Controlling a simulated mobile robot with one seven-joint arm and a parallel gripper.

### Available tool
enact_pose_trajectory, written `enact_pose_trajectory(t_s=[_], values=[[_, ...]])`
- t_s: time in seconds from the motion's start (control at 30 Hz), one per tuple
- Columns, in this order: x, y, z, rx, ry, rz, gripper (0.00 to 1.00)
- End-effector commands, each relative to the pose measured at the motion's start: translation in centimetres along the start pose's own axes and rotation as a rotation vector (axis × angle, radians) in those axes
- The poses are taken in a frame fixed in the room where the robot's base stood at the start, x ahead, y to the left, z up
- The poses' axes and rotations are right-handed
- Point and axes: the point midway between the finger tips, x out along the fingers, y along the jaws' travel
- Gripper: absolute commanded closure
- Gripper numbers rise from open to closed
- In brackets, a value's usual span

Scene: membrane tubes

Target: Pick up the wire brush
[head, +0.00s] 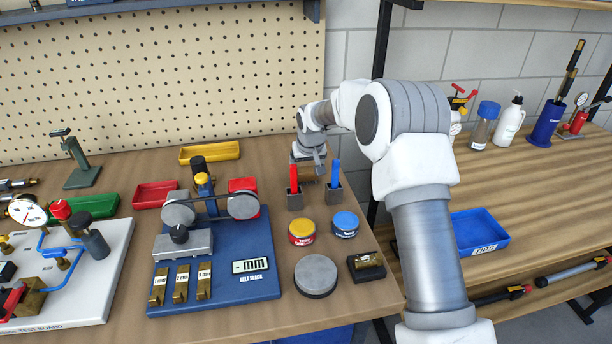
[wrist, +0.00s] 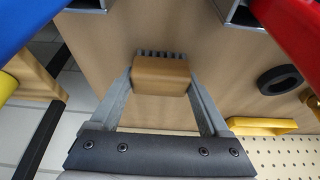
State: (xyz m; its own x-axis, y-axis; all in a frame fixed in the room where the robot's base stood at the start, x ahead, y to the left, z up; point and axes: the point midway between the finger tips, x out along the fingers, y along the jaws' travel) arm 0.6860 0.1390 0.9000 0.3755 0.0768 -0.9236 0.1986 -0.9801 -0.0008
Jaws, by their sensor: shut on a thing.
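The wire brush (wrist: 161,76) has a tan wooden block and a row of grey bristles along its far edge in the wrist view. My gripper (wrist: 160,88) is shut on the block, one finger on each side. In the head view my gripper (head: 310,156) is at the back of the bench, behind the two small grey holders. There the brush is mostly hidden by my gripper, and I cannot tell whether it touches the bench.
A red-handled item (head: 294,178) and a blue-handled item (head: 336,173) stand upright in grey holders just in front of my gripper. A yellow tray (head: 209,152) lies to the left by the pegboard. Red and blue tins (head: 302,232) stand nearer the front.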

Motion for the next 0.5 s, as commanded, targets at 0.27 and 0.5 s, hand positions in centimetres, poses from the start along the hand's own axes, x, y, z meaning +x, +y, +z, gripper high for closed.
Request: enact_pose_trajectory(t_s=[0.27,0.5], values=[[-0.2,0.0,-0.1,0.0,0.001,0.0,0.79],[-3.7,0.0,-1.6,0.0,0.005,0.0,0.79]])
